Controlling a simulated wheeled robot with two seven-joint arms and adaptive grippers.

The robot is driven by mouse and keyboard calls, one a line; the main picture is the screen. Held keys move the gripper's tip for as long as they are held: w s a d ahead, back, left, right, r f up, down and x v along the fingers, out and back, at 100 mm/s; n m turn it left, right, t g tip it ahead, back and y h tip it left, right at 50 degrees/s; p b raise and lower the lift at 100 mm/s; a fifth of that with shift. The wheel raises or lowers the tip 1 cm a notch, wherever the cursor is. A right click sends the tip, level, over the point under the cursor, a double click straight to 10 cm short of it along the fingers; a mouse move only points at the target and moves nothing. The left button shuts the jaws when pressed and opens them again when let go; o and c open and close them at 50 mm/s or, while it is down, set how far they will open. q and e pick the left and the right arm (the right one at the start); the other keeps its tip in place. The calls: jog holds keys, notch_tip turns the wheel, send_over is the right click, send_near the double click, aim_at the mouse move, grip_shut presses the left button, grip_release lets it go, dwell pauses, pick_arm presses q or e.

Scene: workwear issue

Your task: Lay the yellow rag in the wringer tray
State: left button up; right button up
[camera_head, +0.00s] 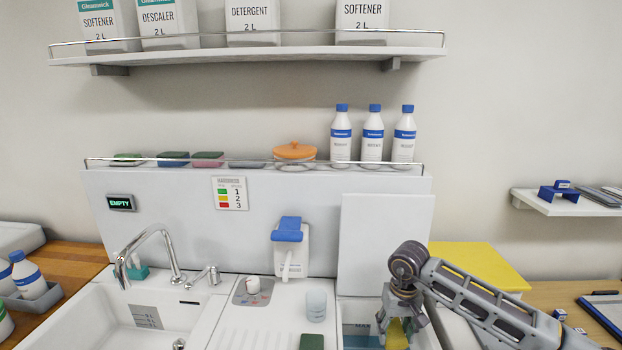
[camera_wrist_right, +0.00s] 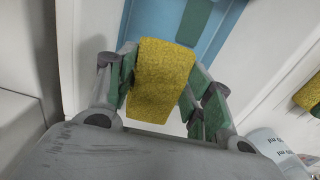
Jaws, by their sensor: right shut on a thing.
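My right gripper (camera_head: 395,322) points down at the lower right of the head view. It is shut on the yellow rag (camera_head: 397,336), which hangs below the fingers. In the right wrist view the rag (camera_wrist_right: 160,82) sits between the two green-padded fingers, and a blue surface (camera_wrist_right: 205,28) with a darker green patch lies beyond it. In the head view the rag hangs over or beside a white-walled basin with a blue inside (camera_head: 360,341) marked MAX. I cannot tell which part is the wringer tray. My left gripper is not in view.
A white upright panel (camera_head: 386,245) stands behind the basin. A yellow box top (camera_head: 478,266) is behind my right arm. A cup (camera_head: 316,304) and a dark green block (camera_head: 311,341) are on the drainer left of the basin. Another yellow piece (camera_wrist_right: 309,94) shows at the right wrist view's edge.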

aim_at(402, 344)
jog(key=shift+s+f, duration=0.1)
jog(key=shift+f, duration=0.1)
dwell(0.3)
jog(key=s+f, duration=0.4)
jog(key=f, duration=0.1)
jog(key=r+p, duration=0.6)
jog(key=p, duration=0.1)
jog(key=shift+s+r, duration=0.3)
notch_tip(402, 344, up, 4)
jog(key=p, duration=0.3)
jog(key=shift+p, duration=0.4)
jog(key=shift+r+p, duration=0.45)
